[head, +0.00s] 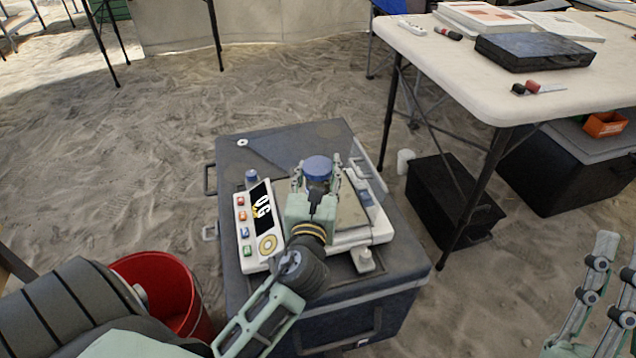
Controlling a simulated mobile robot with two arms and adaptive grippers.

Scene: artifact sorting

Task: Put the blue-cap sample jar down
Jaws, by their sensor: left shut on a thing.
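The blue-cap sample jar (317,167) is in the fingers of my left gripper (318,182). Its blue cap faces up and the gripper hides much of its body. My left gripper is shut on the jar, over the pan (350,212) of a white scale (252,262). I cannot tell whether the jar touches the pan. The scale's display (261,207) seems to read 0 G. My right gripper (603,295) is at the lower right, its fingers apart and empty, away from the jar.
The scale stands on a grey case (290,140) on sand. A red bucket (160,268) is at the lower left. A black crate (455,205) and white cup (404,160) are to the right. A white table (450,75) holds a black case (535,50) and papers.

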